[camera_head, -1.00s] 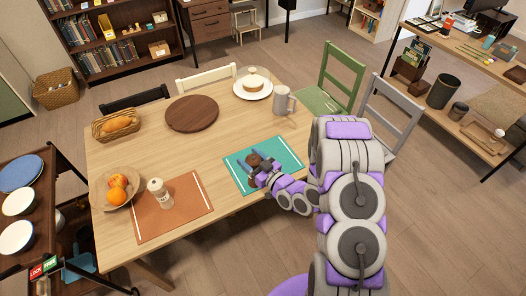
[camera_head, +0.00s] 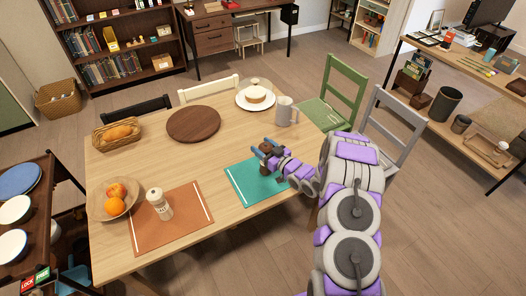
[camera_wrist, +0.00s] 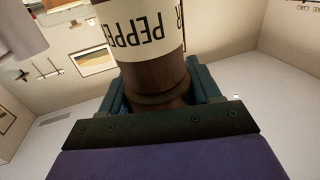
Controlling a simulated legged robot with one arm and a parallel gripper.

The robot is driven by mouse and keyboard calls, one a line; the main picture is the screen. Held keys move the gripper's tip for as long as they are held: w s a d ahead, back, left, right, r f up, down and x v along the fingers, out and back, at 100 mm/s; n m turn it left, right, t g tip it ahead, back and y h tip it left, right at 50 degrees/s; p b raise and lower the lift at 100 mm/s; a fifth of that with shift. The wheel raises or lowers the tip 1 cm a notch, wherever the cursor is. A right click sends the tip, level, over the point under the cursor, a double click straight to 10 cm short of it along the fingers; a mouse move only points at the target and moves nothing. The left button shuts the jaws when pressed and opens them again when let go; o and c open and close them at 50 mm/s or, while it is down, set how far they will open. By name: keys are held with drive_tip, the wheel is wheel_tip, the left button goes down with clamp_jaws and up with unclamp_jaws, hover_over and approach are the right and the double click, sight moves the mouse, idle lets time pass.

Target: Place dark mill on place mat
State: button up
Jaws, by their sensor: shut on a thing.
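The dark mill (camera_wrist: 155,70) is brown with a cream label reading "PEPPER", upside down in the wrist view. My gripper (camera_head: 264,151) is shut around it. In the head view the dark mill (camera_head: 267,147) is small and partly hidden by the fingers. It appears over the far edge of the teal place mat (camera_head: 251,187), seemingly raised, though its height is hard to tell. An orange-brown place mat (camera_head: 150,236) lies to the left. A white-capped light shaker (camera_head: 158,204) stands upright on it.
A fruit bowl (camera_head: 96,213), bread basket (camera_head: 101,142), round dark board (camera_head: 194,124), cake plate (camera_head: 246,104) and grey mug (camera_head: 285,112) stand on the wooden table. Chairs line its far side and right end. The table's middle is clear.

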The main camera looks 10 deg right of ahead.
drive_tip(key=shift+f, duration=0.85)
drive_tip(key=shift+r, duration=0.1)
drive_tip(key=o, duration=1.5)
